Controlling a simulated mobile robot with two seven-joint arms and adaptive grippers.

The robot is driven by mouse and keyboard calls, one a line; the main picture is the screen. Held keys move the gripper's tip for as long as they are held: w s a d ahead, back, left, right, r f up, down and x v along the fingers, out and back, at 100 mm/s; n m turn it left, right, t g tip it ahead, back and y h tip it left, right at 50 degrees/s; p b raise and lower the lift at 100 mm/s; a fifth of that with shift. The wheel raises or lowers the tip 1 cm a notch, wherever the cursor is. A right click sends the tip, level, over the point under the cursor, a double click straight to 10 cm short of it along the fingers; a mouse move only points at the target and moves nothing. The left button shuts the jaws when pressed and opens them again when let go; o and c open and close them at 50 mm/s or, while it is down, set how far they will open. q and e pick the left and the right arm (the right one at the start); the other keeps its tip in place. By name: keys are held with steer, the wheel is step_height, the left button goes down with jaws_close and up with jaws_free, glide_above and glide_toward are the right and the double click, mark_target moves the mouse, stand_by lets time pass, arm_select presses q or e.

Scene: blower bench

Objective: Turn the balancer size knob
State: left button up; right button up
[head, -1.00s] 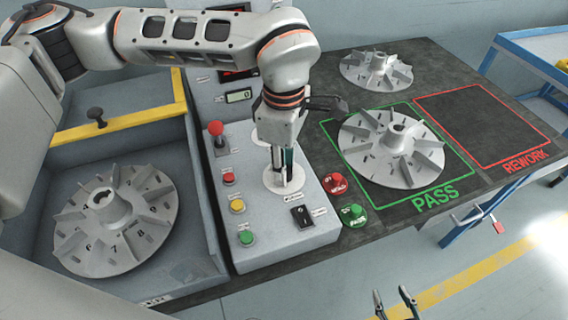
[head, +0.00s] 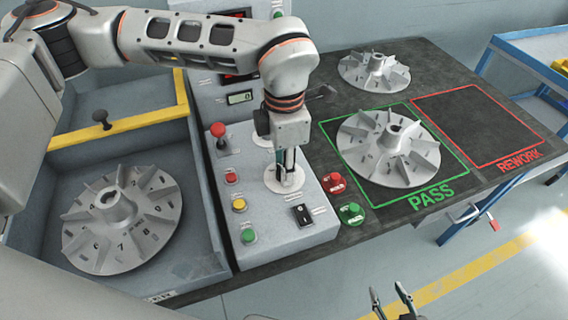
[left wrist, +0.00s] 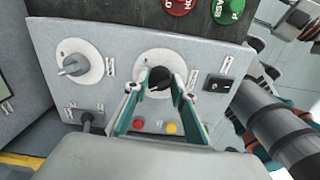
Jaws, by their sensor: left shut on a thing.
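In the left wrist view a black knob (left wrist: 159,78) sits at the centre of a white round dial (left wrist: 149,60) on the grey control panel. My left gripper (left wrist: 160,84) is shut on this knob, one finger on each side. In the head view my left gripper (head: 286,168) points down onto the same white dial (head: 279,187), its fingers hiding the knob. A second knob (left wrist: 75,65) with a grey pointer lies on another dial to the left in the wrist view. The dial labels are too small to read. My right gripper (head: 388,294) is open and empty at the bottom edge.
The panel also carries a red mushroom button (head: 218,130), a yellow button (head: 239,204), a green button (head: 248,237) and a black rocker switch (head: 302,215). A bladed impeller (head: 122,220) sits in the bay at left. Another impeller (head: 388,148) stands on the PASS area.

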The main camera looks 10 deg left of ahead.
arm_select(q)
steer(key=shift+n, duration=0.5)
steer(key=o, duration=1.1)
steer(key=shift+r, duration=0.1)
step_height(320, 180, up, 12)
steer(key=shift+f, duration=0.1)
steer(key=shift+s, duration=0.1)
